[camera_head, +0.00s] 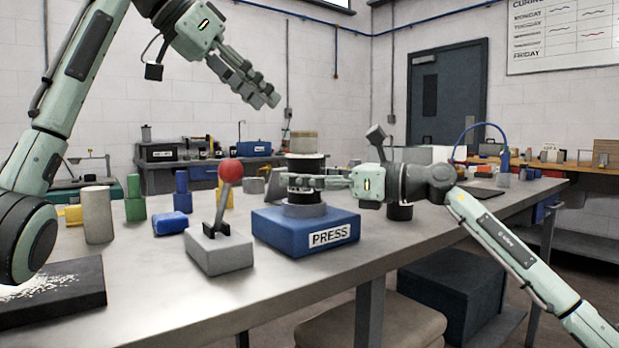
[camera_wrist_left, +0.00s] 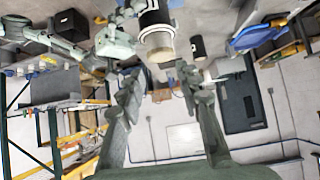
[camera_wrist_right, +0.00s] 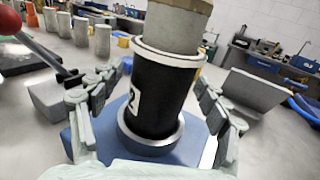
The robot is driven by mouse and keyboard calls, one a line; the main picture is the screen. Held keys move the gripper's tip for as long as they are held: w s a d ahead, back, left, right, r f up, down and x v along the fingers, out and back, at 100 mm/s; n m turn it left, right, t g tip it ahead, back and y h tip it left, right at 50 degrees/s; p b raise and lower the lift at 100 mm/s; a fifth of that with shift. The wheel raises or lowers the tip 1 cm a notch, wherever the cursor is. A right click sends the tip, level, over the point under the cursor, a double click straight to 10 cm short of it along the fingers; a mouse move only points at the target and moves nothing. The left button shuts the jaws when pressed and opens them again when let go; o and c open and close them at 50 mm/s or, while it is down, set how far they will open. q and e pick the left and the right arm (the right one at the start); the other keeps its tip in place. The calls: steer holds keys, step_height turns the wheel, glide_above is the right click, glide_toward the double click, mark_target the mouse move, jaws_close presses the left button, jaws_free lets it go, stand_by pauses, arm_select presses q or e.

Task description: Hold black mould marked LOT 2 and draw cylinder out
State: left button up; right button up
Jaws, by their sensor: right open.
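The black mould (camera_head: 304,164) stands upright in a grey ring on the blue press (camera_head: 270,235). A beige-grey cylinder (camera_head: 303,142) sticks out of its top; it also shows in the right wrist view (camera_wrist_right: 178,24). On the mould (camera_wrist_right: 160,98) a white label shows only partly, with a "2". My right gripper (camera_head: 298,183) is open, with its fingers on either side of the mould and visible gaps to it. My left gripper (camera_head: 262,95) is open and empty, high above and left of the mould. The cylinder's end (camera_wrist_left: 160,48) and mould show beyond its fingers.
A grey lever box with a red knob (camera_head: 230,170) stands left of the press. Another black mould (camera_head: 399,211) stands behind my right arm. The table's front edge (camera_head: 320,300) is clear.

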mark_target(308, 135)
steer(key=shift+c, duration=0.4)
steer(key=c, duration=1.2)
arm_select(q)
steer(key=shift+o, duration=2.4)
steer(key=shift+s+d+m+y, duration=0.15)
steer(key=shift+d+m+y, duration=0.15)
steer(key=o, duration=0.3)
steer(key=s+d+m+t+y, duration=0.2)
steer(key=d+m+y, duration=0.3)
steer(key=m, duration=0.4)
steer(key=shift+s+d+f+m+t, duration=0.3)
steer(key=shift+s+d+f, duration=0.15)
steer(key=shift+d, duration=0.45)
steer(key=s+d+f+m+t+y, duration=0.2)
steer(key=d+m+t+y, duration=0.3)
steer(key=m, duration=0.6)
steer(key=shift+m+g+y, duration=0.4)
steer(key=shift+y, duration=0.4)
steer(key=x, duration=0.4)
steer(key=a+x, duration=0.1)
steer(key=x, duration=0.7)
steer(key=shift+a+f, duration=0.2)
steer(key=shift+a, duration=0.15)
